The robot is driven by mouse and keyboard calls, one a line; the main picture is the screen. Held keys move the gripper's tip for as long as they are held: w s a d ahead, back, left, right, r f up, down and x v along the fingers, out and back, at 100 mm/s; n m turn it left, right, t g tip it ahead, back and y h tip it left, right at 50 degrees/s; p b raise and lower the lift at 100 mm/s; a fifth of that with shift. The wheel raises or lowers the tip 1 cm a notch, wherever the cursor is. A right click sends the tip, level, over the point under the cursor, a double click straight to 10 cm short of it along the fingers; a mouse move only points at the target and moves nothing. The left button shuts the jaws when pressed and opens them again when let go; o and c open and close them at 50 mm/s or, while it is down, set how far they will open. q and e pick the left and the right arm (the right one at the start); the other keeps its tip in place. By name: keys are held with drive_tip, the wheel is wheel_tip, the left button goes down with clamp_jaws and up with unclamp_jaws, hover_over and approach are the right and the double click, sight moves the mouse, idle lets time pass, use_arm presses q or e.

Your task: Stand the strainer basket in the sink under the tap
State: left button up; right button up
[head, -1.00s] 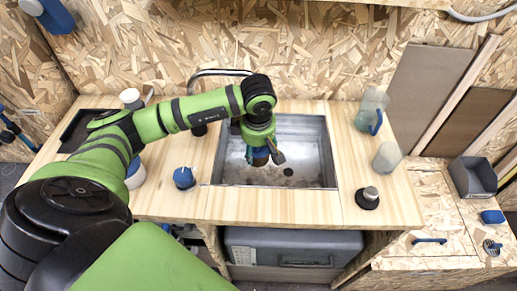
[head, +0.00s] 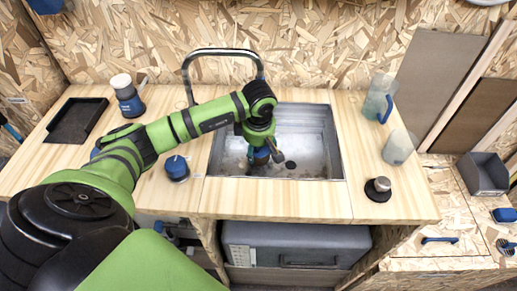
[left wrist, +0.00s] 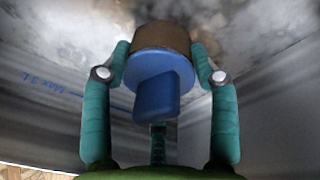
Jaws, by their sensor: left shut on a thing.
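The strainer basket appears to be the brown round piece with a blue grip (left wrist: 155,92) in the left wrist view. My left gripper (head: 262,155) is down inside the metal sink (head: 313,135), left of the dark drain hole. In the left wrist view the fingers (left wrist: 160,75) are shut on either side of the basket. The basket is close to the sink floor; I cannot tell whether it touches. The curved metal tap (head: 222,51) rises behind the sink, its blue-tipped spout behind my arm. My right gripper is not in view.
A blue-lidded pot (head: 177,168) stands left of the sink. A jar (head: 129,97) and a black tray (head: 77,121) are farther left. A jug (head: 379,100), a pale cup (head: 398,148) and a dark-based knob (head: 378,189) stand right of the sink.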

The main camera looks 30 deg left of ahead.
sight(259, 155)
use_arm(q)
drive_tip(key=shift+f, duration=0.1)
drive_tip(key=o, duration=1.3)
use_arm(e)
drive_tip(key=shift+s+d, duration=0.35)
use_arm(q)
drive_tip(key=shift+r, duration=0.6)
wheel_tip(259, 155, up, 11)
drive_tip(key=s+d+b, duration=0.1)
drive_tip(key=b, duration=0.1)
drive_tip(key=shift+s+d, duration=0.15)
drive_tip(key=shift+s, duration=0.2)
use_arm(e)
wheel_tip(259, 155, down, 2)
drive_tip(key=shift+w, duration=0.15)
